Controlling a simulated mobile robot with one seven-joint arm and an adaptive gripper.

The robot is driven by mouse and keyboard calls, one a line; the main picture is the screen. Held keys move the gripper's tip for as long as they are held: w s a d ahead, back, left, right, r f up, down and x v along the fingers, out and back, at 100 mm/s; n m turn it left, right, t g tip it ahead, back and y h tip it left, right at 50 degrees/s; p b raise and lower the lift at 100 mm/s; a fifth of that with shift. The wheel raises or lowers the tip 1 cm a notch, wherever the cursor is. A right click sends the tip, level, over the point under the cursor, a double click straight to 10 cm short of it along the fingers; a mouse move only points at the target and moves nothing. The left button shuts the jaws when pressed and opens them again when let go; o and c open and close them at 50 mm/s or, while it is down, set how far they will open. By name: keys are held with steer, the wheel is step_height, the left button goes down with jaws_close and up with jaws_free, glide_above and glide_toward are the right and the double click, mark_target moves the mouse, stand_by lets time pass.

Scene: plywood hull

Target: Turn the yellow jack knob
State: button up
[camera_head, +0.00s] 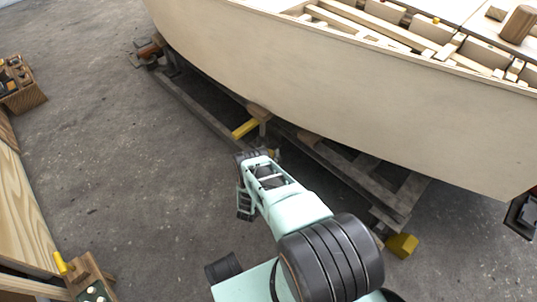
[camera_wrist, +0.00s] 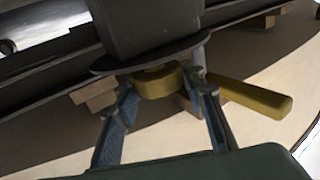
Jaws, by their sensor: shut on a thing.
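The yellow jack knob (camera_wrist: 155,87) is in the upper middle of the wrist view, below a dark round plate and grey post. A yellow bar (camera_wrist: 252,97) sticks out to the right of it. My gripper (camera_wrist: 162,82) has one blue finger on each side of the knob and is shut on it. In the head view the yellow bar (camera_head: 245,129) shows beside the hull's cradle, just beyond my wrist. There my arm hides the fingers and most of the knob.
The plywood hull (camera_head: 340,85) overhangs the grey cradle beams (camera_head: 345,175) close to my arm. A yellow block (camera_head: 403,245) sits at the cradle's near right end. Wooden boxes (camera_head: 22,85) stand at left. The concrete floor between is clear.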

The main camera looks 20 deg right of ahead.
stand_by(0.3)
steer(key=o, duration=1.2)
steer(key=shift+v, duration=3.75)
